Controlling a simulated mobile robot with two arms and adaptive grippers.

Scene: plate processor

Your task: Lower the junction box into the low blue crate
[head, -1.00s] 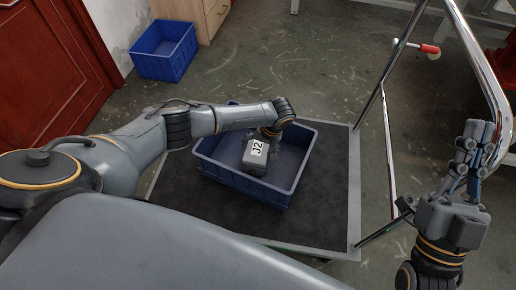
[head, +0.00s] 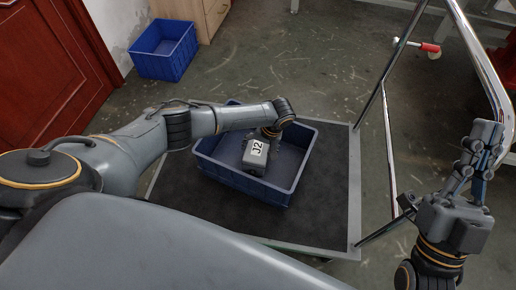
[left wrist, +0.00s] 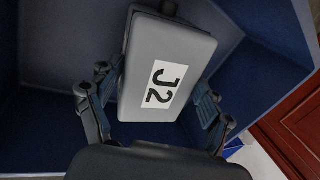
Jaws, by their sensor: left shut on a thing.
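The grey junction box (head: 254,157) with a white "J2" label is inside the walls of the low blue crate (head: 218,177). In the left wrist view the junction box (left wrist: 166,65) sits between the fingers of my left gripper (left wrist: 155,105), which is shut on it. In the head view my left gripper (head: 270,138) reaches down into the crate from above. I cannot tell whether the box touches the crate floor. My right gripper (head: 481,150) is raised at the right, away from the crate and empty; its finger gap is hard to judge.
The crate stands on a black-topped cart platform (head: 325,215) with a light metal edge. A chrome rail (head: 480,65) rises at the right. Another blue crate (head: 163,50) stands on the floor at the back left, by a wooden cabinet (head: 200,14) and a red door (head: 50,45).

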